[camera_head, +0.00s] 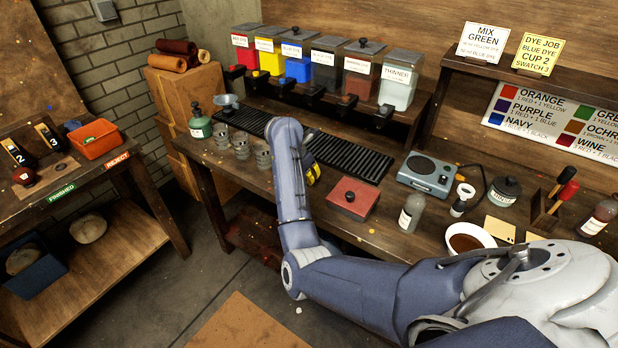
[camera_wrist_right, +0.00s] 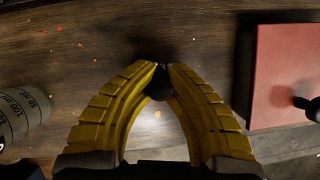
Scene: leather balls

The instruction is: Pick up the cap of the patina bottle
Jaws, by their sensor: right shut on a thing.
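My right gripper (camera_wrist_right: 161,68) has its yellow fingers closed at the tips on a small dark, rounded thing (camera_wrist_right: 158,90) that looks like a cap. In the head view, a little of this yellow gripper (camera_head: 313,174) shows behind my right arm, and its fingertips are hidden. Labelled bottles stand on the bench: a green one (camera_head: 200,125) at the back left, a grey one (camera_head: 411,212) at the right and a dark jar (camera_head: 505,190) behind it. The labels are too small to read, so I cannot tell which is the patina bottle. My left gripper is not in view.
A red box (camera_head: 352,198) with a dark knob is right of my gripper; it also shows in the wrist view (camera_wrist_right: 285,75). A marked beaker (camera_wrist_right: 22,112) is to the left there. A black slatted rack (camera_head: 350,157), a scale (camera_head: 427,172) and a white bowl (camera_head: 468,238) crowd the bench.

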